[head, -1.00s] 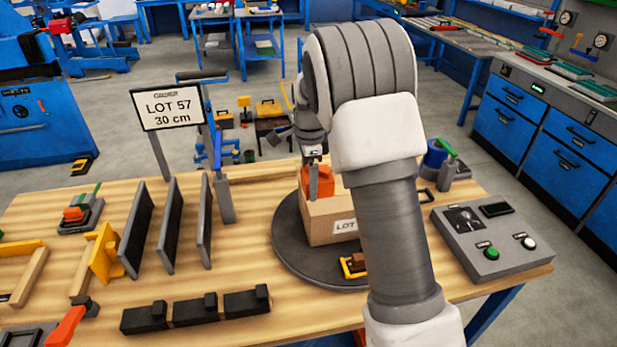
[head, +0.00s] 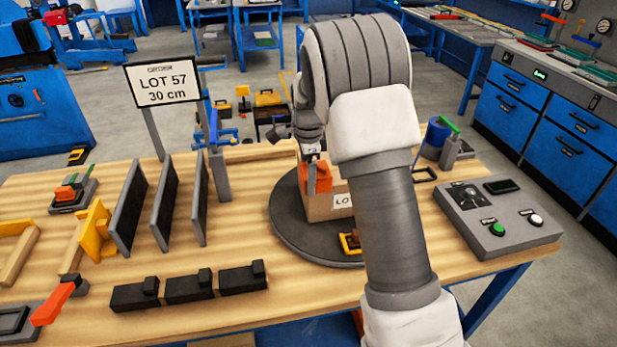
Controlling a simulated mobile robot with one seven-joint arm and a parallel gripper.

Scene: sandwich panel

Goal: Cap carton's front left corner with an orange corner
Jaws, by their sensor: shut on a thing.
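The carton (head: 320,207) is a brown box with a white label, standing on a dark round turntable (head: 290,225). My arm hides its right part. An orange corner piece (head: 318,176) is at the carton's top left edge. My gripper (head: 312,186) is shut on the orange corner, fingers pointing down. The corner overlaps the carton's upper edge in this view; I cannot tell whether it is seated on it or held just above or beside it.
A control box (head: 494,218) with green and white buttons stands at right. Upright dark panels (head: 165,213) and black blocks (head: 190,287) are at left and front. A yellow item (head: 349,242) lies on the turntable's front. Bare wood lies left of the turntable.

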